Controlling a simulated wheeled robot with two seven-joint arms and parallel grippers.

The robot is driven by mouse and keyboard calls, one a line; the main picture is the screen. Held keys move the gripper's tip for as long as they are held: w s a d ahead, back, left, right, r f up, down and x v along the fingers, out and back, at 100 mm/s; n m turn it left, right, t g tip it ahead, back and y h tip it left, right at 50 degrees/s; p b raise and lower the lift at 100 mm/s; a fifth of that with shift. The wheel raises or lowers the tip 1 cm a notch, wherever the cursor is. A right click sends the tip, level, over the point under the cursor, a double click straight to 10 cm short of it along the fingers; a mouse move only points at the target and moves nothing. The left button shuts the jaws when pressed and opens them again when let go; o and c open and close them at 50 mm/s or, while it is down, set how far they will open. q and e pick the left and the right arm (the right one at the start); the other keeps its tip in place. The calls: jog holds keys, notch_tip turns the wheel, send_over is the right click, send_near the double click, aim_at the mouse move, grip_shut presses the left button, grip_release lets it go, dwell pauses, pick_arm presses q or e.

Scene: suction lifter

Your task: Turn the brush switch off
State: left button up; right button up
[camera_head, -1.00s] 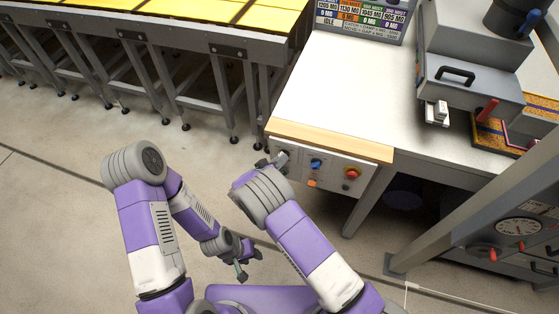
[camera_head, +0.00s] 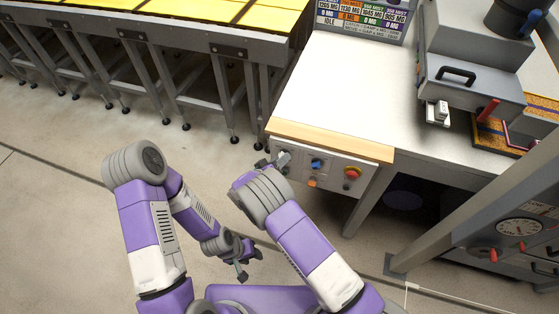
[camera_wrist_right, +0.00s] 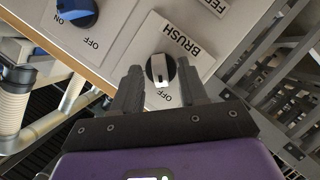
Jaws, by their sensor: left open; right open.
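The brush switch (camera_wrist_right: 160,70) is a round black knob with a pale bar, on a panel below a white BRUSH label. In the right wrist view its bar runs roughly up and down, its lower end towards the OFF label; which end is the pointer I cannot tell. My right gripper (camera_wrist_right: 158,76) is open, with one finger on each side of the knob; whether they touch it I cannot tell. In the head view this gripper (camera_head: 273,162) is at the panel's left end and hides the knob. My left gripper (camera_head: 243,270) is open and empty, low over the floor.
The control panel (camera_head: 333,184) also bears a blue knob (camera_head: 317,164), an orange control (camera_head: 312,183) and a red button (camera_head: 352,173). The white tabletop (camera_head: 345,85) above it is largely clear. A grey frame table (camera_head: 190,40) stands at the left.

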jog(key=v, duration=0.7)
jog(key=shift+s, duration=0.3)
jog(key=shift+a, duration=0.1)
